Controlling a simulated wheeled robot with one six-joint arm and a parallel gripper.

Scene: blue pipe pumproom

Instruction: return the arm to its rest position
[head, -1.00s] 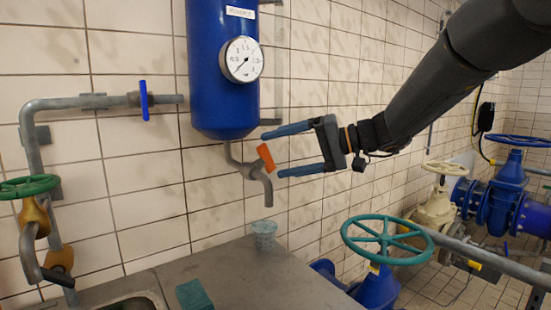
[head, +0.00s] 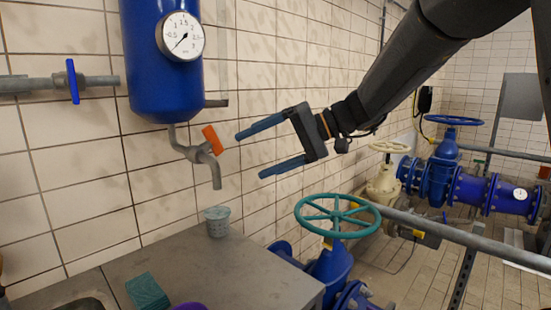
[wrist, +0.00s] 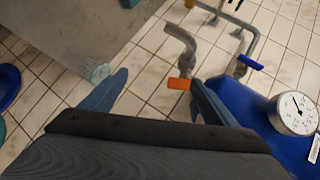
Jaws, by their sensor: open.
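My gripper (head: 248,149) is open, with two blue fingers and nothing between them. In the head view it hangs in the air right of the orange-handled tap (head: 211,140) and below right of the blue tank (head: 150,65). My dark arm reaches in from the upper right. In the wrist view the gripper's fingers (wrist: 155,98) are spread apart, with tiled wall between them. The orange tap handle (wrist: 179,84) appears near the right finger in that view; the head view shows a gap between tap and fingers.
A patterned cup (head: 217,222) stands on the grey counter (head: 215,265) below the tap. A teal block (head: 147,292) lies at the counter's front. A teal handwheel (head: 337,216) stands right of the counter. A grey pipe (head: 470,238) runs along the right. Floor shows beyond it.

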